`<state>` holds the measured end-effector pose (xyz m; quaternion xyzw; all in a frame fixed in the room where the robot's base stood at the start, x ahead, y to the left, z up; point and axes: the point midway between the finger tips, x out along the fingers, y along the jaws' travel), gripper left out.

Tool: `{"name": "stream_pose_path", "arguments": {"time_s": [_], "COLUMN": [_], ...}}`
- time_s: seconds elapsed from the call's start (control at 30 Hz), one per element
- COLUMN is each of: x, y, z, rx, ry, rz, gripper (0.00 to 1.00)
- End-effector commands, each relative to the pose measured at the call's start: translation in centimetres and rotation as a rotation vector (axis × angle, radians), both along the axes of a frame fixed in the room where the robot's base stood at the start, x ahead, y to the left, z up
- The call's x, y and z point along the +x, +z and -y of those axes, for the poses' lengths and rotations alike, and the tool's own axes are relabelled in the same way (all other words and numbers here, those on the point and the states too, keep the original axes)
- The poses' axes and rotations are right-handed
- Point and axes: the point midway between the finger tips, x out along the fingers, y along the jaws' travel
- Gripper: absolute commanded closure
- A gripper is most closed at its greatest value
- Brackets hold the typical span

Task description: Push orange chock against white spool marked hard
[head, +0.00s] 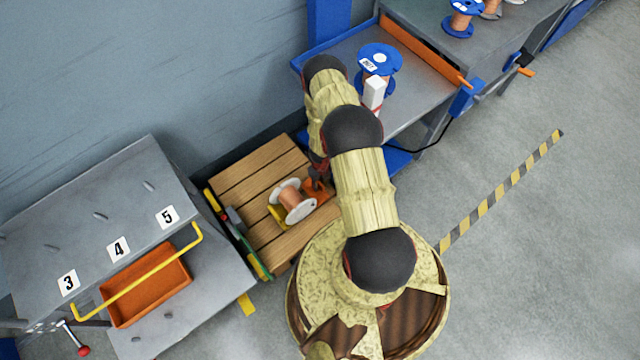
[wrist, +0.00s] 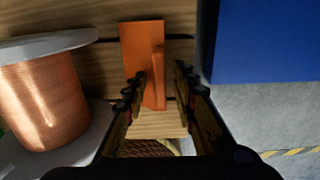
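The white spool (head: 299,201) wound with copper wire lies on its side on a wooden pallet; no "hard" marking is readable. In the wrist view the spool (wrist: 42,100) is at the left. The orange chock (head: 319,188) is on the pallet, on the spool's right side in the head view. In the wrist view the chock (wrist: 137,45) has a flat plate and a raised rib, with a strip of wood showing between it and the spool's flange. My gripper (wrist: 160,72) is open, its fingers on either side of the rib, the left one nearer. My arm partly hides this in the head view.
A yellow piece (head: 277,215) sits at the spool's left. The pallet (head: 250,172) stands between the numbered grey bench (head: 130,215) and a blue-edged table (head: 335,55) bearing a blue spool (head: 380,57). A blue block (wrist: 265,40) stands right of my gripper.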

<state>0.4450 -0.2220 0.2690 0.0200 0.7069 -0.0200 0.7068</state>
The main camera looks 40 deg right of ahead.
Motion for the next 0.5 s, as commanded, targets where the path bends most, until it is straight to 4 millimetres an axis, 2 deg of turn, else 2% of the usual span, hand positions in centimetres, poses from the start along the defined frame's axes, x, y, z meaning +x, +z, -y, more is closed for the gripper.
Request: {"name": "stream_pose_path", "arguments": {"time_s": [0.43,0.5], "x": [-0.01,-0.01], "y": [0.0,0.0], "z": [-0.01,-0.01], "rx": [0.0,0.0], "ry": [0.0,0.0], "rz": [0.0,0.0], "gripper": [1.0,1.0]}}
